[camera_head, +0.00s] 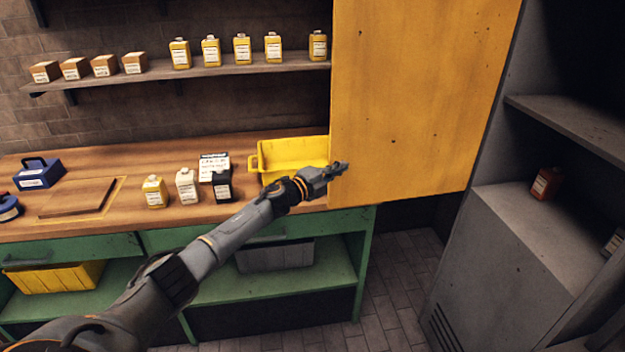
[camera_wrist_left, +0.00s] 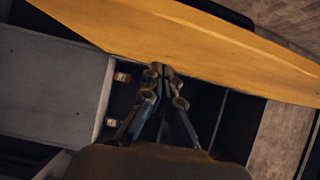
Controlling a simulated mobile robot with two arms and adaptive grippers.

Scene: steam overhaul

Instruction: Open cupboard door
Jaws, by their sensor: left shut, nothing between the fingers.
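The yellow cupboard door (camera_head: 420,95) stands swung open in the head view, with the grey cupboard (camera_head: 530,240) and its dark inside showing to its right. My left gripper (camera_head: 343,168) is shut and empty at the door's lower left edge. I cannot tell in the head view whether it touches the door. In the left wrist view the shut fingertips (camera_wrist_left: 160,68) are at the edge of the yellow door (camera_wrist_left: 200,40), overlapping it in the picture. My right gripper is not in view.
A red bottle (camera_head: 546,183) stands inside the cupboard. On the left is a wooden workbench (camera_head: 105,225) with a yellow bin (camera_head: 295,153), several bottles and a blue box (camera_head: 40,174). A wall shelf (camera_head: 220,70) holds boxes and yellow bottles. Tiled floor (camera_head: 395,290) lies clear between bench and cupboard.

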